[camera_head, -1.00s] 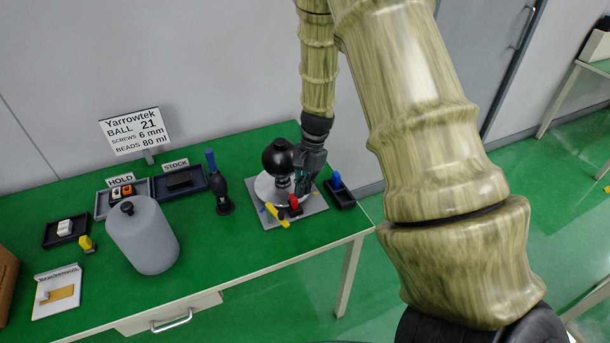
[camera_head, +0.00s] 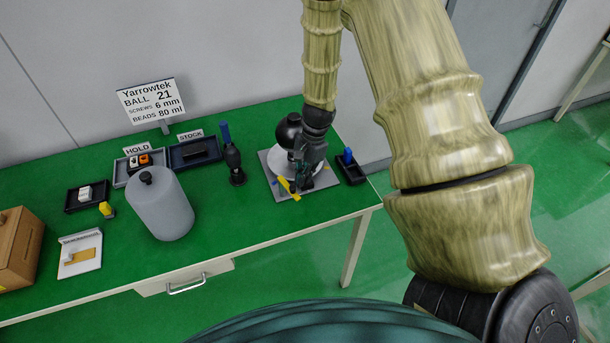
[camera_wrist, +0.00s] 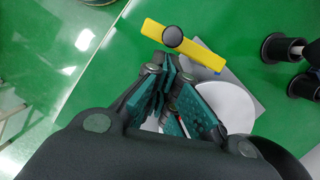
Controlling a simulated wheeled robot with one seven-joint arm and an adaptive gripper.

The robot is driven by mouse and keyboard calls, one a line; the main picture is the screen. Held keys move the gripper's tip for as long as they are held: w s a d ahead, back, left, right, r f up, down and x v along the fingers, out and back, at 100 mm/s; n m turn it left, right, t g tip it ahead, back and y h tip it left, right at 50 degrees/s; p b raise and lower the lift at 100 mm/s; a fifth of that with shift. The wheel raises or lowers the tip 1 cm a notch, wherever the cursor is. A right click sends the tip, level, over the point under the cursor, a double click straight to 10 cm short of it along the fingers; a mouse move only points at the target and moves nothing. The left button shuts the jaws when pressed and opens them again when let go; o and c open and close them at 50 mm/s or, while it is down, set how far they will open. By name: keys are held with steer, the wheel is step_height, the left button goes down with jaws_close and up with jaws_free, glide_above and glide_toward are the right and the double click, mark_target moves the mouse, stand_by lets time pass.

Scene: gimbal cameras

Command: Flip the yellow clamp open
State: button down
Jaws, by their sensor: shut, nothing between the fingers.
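The yellow clamp (camera_head: 288,188) is a bar at the front left edge of a grey plate (camera_head: 277,186). In the wrist view the clamp (camera_wrist: 200,51) lies just beyond my fingertips, with a dark round knob (camera_wrist: 173,37) on it. My gripper (camera_head: 297,187) is shut and empty, low over the plate beside the clamp. In the wrist view my gripper (camera_wrist: 168,68) points at the clamp's side; I cannot tell whether it touches. A white disc (camera_wrist: 226,104) on the plate is partly hidden by my fingers. A black ball (camera_head: 288,126) stands behind.
A dark tray with a blue-topped item (camera_head: 348,157) stands right of the plate. A black stand with a blue handle (camera_head: 234,163) is to the left, and a big grey canister (camera_head: 160,204) farther left. The table front between canister and plate is clear.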

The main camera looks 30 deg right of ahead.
steer(key=shift+a, duration=0.1)
steer(key=a+m, duration=0.1)
steer(key=s+m, duration=0.1)
steer(key=m, duration=0.1)
steer(key=shift+a+t, duration=0.3)
steer(key=shift+a, duration=0.05)
steer(key=shift+w+d, duration=0.15)
steer(key=shift+d, duration=0.05)
steer(key=shift+w+d+p, duration=0.35)
steer(key=shift+d+p, duration=0.05)
steer(key=shift+d, duration=0.15)
steer(key=d+r+b, duration=0.2)
steer(key=d+r, duration=0.4)
steer(key=r, duration=0.3)
steer(key=shift+s+d+r, duration=0.15)
steer(key=shift+d, duration=0.05)
stand_by(0.4)
